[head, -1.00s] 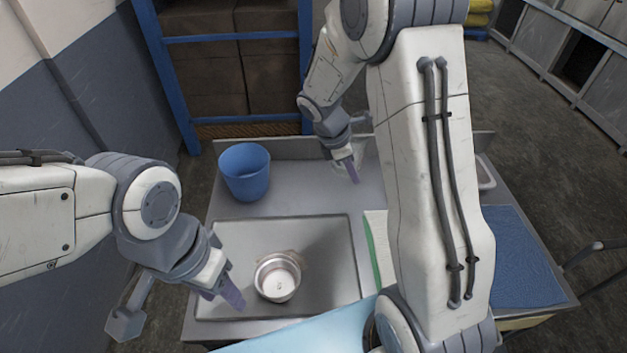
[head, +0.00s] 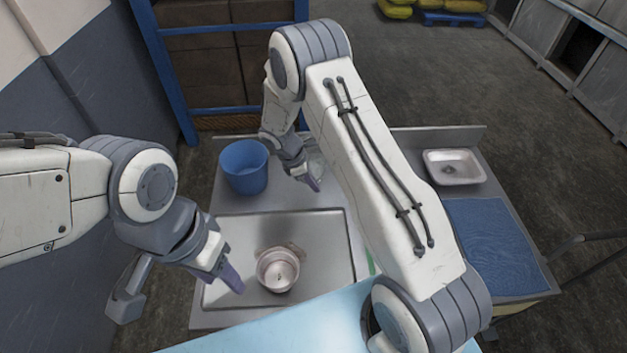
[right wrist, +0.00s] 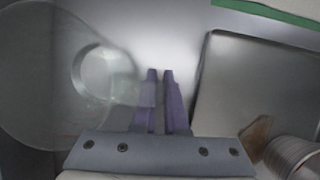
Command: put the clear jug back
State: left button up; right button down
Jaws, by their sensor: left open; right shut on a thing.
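The clear jug (right wrist: 38,105) is see-through and fills the left of the right wrist view, with its round base ring visible. My right gripper (right wrist: 160,76) is shut on the jug, which lies to the left of the fingers. In the head view my right gripper (head: 314,184) is over the counter behind the sink basin; the jug is faint there and mostly hidden by my arm. My left gripper (head: 234,284) is open and empty over the left part of the basin, beside a small metal pot.
The metal pot (head: 278,272) stands in the sink basin (head: 225,235), with something brown behind it. A blue bucket (head: 244,168) stands on the back left of the counter.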

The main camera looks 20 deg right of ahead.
jog(key=shift+f, duration=0.1)
jog(key=c, duration=1.4)
grip_release()
jog(key=shift+f, duration=0.1)
jog(key=o, duration=0.4)
jog(key=shift+o, duration=0.2)
